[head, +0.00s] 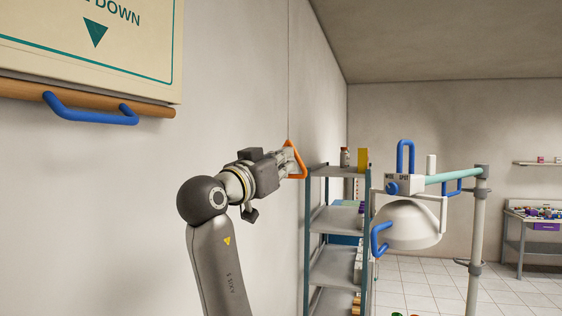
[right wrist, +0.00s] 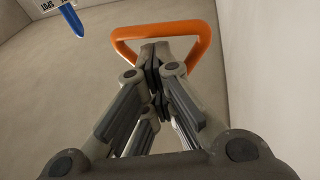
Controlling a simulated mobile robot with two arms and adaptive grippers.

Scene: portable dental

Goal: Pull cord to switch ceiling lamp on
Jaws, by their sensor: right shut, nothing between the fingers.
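An orange triangular pull handle (head: 297,158) hangs on a thin cord (head: 289,70) close to the left wall. My right gripper (head: 286,162) is at the handle, its fingers pointing right. In the right wrist view the handle (right wrist: 165,30) frames my right fingertips (right wrist: 155,62). The fingers are shut with nothing between them. I cannot tell whether the fingertips pass through the loop or only lie in front of it. The cord's upper end and the ceiling lamp are not in view. My left gripper is not in view.
A grey shelf rack (head: 337,220) stands just beyond the handle. A white dome lamp (head: 410,226) with blue handles hangs from a teal arm (head: 453,177) on a post. A panel (head: 95,45) with a blue handle (head: 92,112) is on the left wall. A table (head: 527,230) stands far right.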

